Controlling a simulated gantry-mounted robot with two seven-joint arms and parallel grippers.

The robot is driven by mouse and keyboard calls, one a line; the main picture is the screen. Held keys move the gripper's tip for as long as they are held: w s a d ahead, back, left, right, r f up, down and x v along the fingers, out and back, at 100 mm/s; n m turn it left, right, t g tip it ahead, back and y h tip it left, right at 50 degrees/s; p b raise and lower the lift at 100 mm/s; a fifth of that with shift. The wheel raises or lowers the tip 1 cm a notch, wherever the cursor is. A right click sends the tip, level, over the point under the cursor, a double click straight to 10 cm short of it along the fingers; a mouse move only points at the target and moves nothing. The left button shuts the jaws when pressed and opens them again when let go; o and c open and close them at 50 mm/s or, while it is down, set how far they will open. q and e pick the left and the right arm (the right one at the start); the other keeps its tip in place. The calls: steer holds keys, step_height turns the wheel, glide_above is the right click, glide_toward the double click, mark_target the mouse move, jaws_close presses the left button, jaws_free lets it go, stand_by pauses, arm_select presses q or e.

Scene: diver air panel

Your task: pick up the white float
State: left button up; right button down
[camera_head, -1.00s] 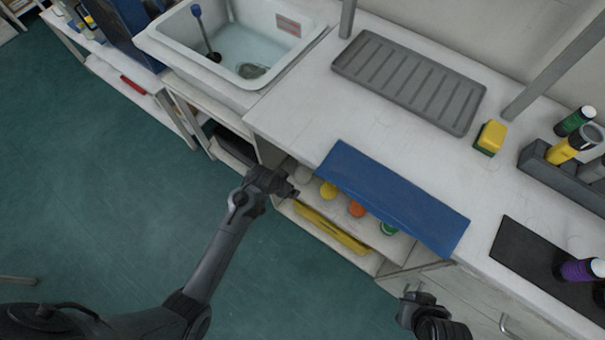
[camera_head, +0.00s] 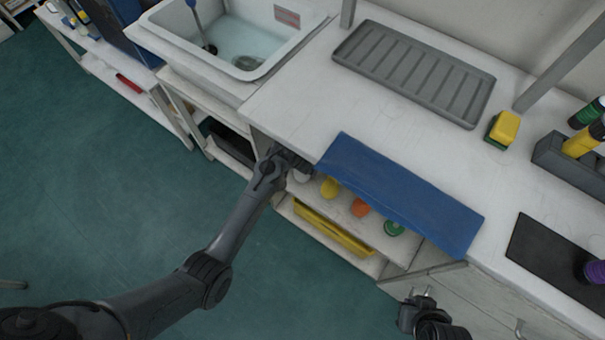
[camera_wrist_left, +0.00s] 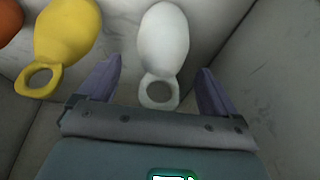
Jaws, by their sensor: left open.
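The white float (camera_wrist_left: 163,42) stands in the left wrist view, an egg-shaped body with a ring at its near end. In the head view only a bit of the white float (camera_head: 303,175) shows beside my left gripper (camera_head: 290,160). My left gripper (camera_wrist_left: 158,82) is open, one finger on each side of the float's ring end, with the body ahead of the fingertips. I cannot tell whether they touch. My right gripper (camera_head: 420,293) is in front of the cabinet at the lower right of the head view; its two fingertips appear apart.
A yellow float (camera_wrist_left: 66,30) is close left of the white one, then an orange float (camera_head: 361,207) and a green one (camera_head: 394,228) on the shelf. A blue cloth (camera_head: 400,195) hangs over the counter edge above. A wall is close right in the wrist view.

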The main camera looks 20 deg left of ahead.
arm_select(q)
steer(key=shift+b+x, duration=0.3)
steer(key=shift+x, duration=0.6)
steer(key=shift+s, duration=0.1)
steer(key=c, duration=1.5)
steer(key=shift+r, duration=0.1)
